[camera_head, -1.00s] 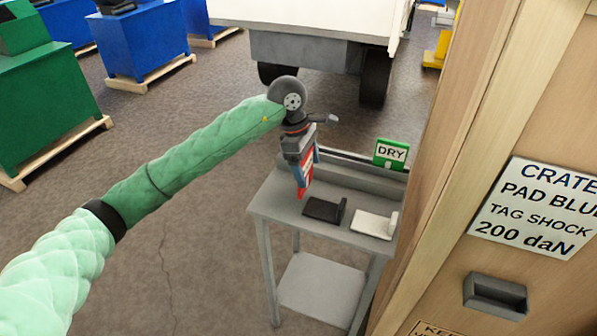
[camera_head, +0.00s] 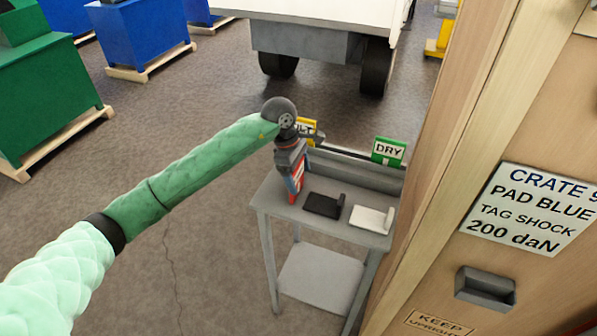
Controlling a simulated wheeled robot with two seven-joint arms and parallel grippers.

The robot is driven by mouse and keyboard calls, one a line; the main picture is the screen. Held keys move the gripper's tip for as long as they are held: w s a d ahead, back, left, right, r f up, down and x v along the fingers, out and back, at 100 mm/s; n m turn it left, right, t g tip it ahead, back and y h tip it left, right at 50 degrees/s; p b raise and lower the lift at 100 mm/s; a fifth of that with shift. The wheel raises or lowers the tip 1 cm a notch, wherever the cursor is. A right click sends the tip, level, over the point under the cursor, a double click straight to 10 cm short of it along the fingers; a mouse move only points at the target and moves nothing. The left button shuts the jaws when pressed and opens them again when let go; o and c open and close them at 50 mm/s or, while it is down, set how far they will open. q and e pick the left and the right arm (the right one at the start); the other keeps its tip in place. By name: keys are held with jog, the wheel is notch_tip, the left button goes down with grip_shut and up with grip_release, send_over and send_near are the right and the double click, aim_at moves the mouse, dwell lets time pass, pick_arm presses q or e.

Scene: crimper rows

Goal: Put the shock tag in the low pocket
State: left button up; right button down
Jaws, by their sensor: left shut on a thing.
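My left gripper (camera_head: 293,180) is shut on a red and white tag, the shock tag (camera_head: 293,190). The tag hangs upright at the left end of a grey table; I cannot tell whether its lower edge touches the top. A small grey pocket (camera_head: 485,288) is fixed on the wooden crate's face at the right, below its label. It is well to the right of the gripper and apart from it. My right gripper does not show.
The grey table (camera_head: 268,202) holds a black bracket-like piece (camera_head: 323,206) and a white one (camera_head: 371,218). A green DRY sign (camera_head: 388,151) and a partly hidden yellow sign (camera_head: 307,127) stand behind. The wooden crate (camera_head: 452,150) with its white label (camera_head: 530,212) walls the right side.

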pick_arm(q)
jog(key=shift+f, duration=0.15)
dwell(0.3)
jog(key=o, duration=1)
jog(key=shift+r, duration=0.2)
